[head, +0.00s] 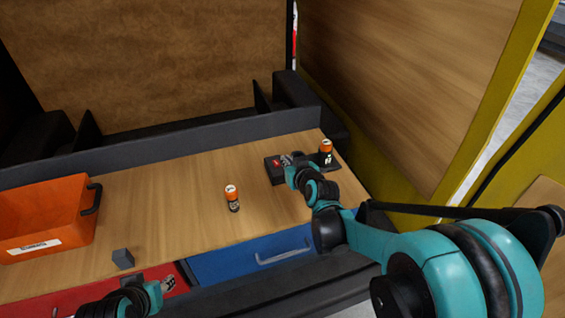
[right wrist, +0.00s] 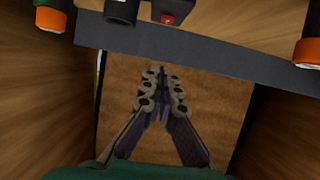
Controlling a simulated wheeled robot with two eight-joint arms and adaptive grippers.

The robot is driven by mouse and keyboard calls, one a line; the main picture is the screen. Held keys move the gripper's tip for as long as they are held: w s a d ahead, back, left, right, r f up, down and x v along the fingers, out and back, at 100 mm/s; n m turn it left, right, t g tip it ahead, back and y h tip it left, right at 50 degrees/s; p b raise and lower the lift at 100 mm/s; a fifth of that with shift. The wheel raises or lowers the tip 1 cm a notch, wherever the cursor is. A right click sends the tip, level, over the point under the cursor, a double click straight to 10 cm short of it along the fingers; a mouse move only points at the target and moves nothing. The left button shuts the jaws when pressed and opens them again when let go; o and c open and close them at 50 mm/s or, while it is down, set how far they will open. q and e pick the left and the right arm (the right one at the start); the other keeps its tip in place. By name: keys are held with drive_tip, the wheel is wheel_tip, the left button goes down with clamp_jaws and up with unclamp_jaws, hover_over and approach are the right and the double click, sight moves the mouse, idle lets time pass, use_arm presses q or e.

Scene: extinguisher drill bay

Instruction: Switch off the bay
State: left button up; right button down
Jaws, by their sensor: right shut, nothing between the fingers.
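A dark box with a small red switch (head: 277,162) sits near the back right of the wooden worktop. The red switch (right wrist: 172,18) also shows at the top edge of the right wrist view, on a dark body that is cut off. My right gripper (head: 287,159) is beside the red switch in the head view, partly covering the box. In the right wrist view my right gripper (right wrist: 161,76) has its fingers together with nothing between them, apart from the switch in the picture. My left gripper (head: 169,285) is low at the front, small and partly hidden.
A blue drawer (head: 240,258) and red drawer (head: 60,303) face front.

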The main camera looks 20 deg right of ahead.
drive_tip(key=b, duration=0.2)
hover_over(276, 161)
drive_tip(key=s, duration=0.4)
wheel_tip(276, 161, down, 4)
drive_tip(key=shift+w+r, duration=0.15)
wheel_tip(276, 161, down, 2)
drive_tip(key=shift+w+d+f+b, duration=0.15)
drive_tip(key=shift+f+b, duration=0.1)
drive_tip(key=shift+b, duration=0.4)
drive_tip(key=shift+s+f, duration=0.25)
drive_tip(key=shift+f, duration=0.5)
drive_tip(key=shift+s+f+b, duration=0.2)
drive_tip(key=shift+f+b, duration=0.3)
drive_tip(key=shift+b, duration=0.3)
drive_tip(key=shift+r, duration=0.15)
drive_tip(key=shift+r+p, duration=0.1)
drive_tip(key=shift+p, duration=0.2)
drive_tip(key=shift+r+p, duration=0.45)
drive_tip(key=shift+r, duration=0.25)
